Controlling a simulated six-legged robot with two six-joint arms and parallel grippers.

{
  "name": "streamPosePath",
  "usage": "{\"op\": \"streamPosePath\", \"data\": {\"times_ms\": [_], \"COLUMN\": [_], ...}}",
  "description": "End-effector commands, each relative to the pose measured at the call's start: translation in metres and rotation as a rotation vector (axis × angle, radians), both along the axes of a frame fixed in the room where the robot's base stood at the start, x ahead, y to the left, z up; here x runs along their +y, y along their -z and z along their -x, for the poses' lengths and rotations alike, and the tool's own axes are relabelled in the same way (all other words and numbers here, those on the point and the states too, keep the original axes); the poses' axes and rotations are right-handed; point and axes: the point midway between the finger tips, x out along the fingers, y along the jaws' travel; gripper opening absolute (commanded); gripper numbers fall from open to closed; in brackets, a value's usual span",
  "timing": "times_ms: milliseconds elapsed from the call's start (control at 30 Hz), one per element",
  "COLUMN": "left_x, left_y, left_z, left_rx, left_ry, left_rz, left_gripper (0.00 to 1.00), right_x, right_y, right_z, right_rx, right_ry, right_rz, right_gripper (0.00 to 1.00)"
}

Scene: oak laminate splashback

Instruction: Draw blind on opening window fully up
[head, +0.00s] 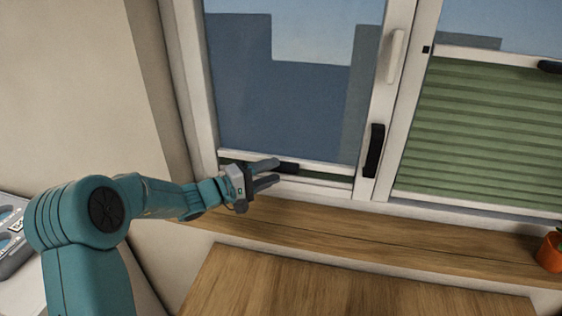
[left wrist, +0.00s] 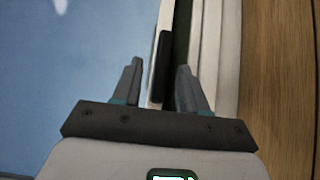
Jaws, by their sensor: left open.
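The left window pane (head: 280,105) has its green pleated blind (head: 328,178) folded into a thin strip at the bottom of the frame. The blind's white rail (head: 330,170) lies just above that strip and carries a dark grip tab (head: 290,168). My left gripper (head: 277,171) is open at the tab, one finger above and one below in the head view. In the left wrist view, the dark tab (left wrist: 161,68) stands between the two open fingers (left wrist: 160,80); contact cannot be told. My right gripper is not in view.
A black handle (head: 374,150) and a white handle (head: 396,57) are on the frame right of the pane. The right window's green blind (head: 490,130) reaches most of the way up. A wooden sill (head: 400,240) runs below, with an orange pot (head: 551,252) at right.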

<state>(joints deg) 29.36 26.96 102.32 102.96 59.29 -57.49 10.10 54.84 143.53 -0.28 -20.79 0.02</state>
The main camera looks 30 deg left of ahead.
Motion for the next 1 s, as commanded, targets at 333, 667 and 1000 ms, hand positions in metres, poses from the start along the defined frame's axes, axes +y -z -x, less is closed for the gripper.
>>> {"op": "streamPosePath", "data": {"times_ms": [333, 667, 1000], "left_x": [-0.017, -0.017, -0.017], "left_y": [0.000, 0.001, -0.007], "left_z": [-0.033, -0.033, -0.033], "left_rx": [-0.001, 0.001, -0.001], "left_ry": [0.000, -0.001, -0.001], "left_rz": [0.001, 0.001, 0.000], "left_gripper": [0.43, 0.13, 0.00], "right_x": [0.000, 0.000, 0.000], "right_y": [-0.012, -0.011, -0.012], "right_z": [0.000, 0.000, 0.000], "right_rx": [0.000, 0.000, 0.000], "right_ry": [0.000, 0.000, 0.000], "right_rz": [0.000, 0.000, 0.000], "right_gripper": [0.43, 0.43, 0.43]}}
